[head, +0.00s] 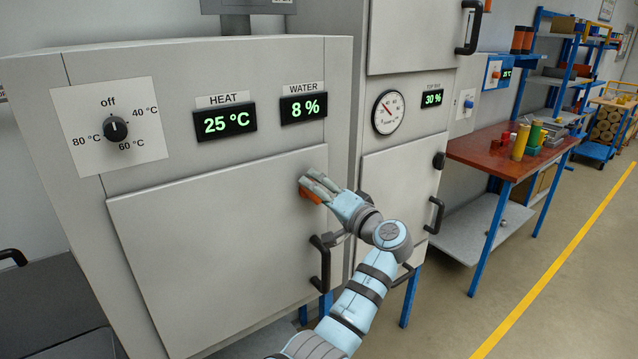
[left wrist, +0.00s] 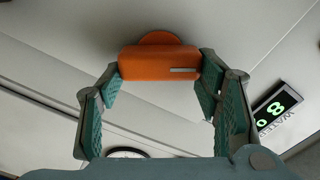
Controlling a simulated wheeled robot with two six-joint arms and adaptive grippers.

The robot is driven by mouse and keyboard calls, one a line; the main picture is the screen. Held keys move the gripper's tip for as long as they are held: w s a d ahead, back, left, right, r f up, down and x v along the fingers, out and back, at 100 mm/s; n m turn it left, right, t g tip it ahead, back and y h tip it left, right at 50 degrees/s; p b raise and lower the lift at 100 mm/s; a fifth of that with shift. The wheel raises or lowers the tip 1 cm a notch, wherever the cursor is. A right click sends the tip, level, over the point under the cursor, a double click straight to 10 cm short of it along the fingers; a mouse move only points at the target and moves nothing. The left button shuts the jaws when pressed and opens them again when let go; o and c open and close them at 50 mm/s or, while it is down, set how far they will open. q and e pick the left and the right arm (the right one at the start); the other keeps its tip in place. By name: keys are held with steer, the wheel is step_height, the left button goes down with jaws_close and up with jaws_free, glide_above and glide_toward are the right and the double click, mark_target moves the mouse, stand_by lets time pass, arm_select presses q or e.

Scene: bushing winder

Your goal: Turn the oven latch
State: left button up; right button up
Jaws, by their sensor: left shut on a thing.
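The orange oven latch (head: 309,196) sits near the upper right corner of the grey oven door (head: 210,250). In the left wrist view the latch (left wrist: 158,64) is an orange bar on a round orange base, with a pale grey mark toward its right end. My left gripper (head: 312,184) is shut on the latch. Its green-padded fingers are at the two ends of the bar. In the head view the fingers hide part of the latch. The door looks closed. My right gripper is not in view.
A black door handle (head: 321,263) is just below my left wrist. The panel above has a dial (head: 115,129), a heat display (head: 224,122) reading 25 °C and a water display (head: 303,108) reading 8 %. A second cabinet with a gauge (head: 388,112) stands to the right.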

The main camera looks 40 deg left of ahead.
arm_select(q)
steer(key=shift+w+f+m+p, duration=0.15)
steer(key=shift+m+p, duration=0.8)
steer(key=shift+m, duration=0.65)
steer(key=shift+s+f+m+p, duration=0.15)
steer(key=shift+m+p, duration=0.8)
steer(key=shift+m, duration=0.65)
steer(key=shift+w, duration=0.1)
steer(key=o, duration=1.2)
steer(key=shift+c, duration=0.2)
steer(key=v, duration=1.2)
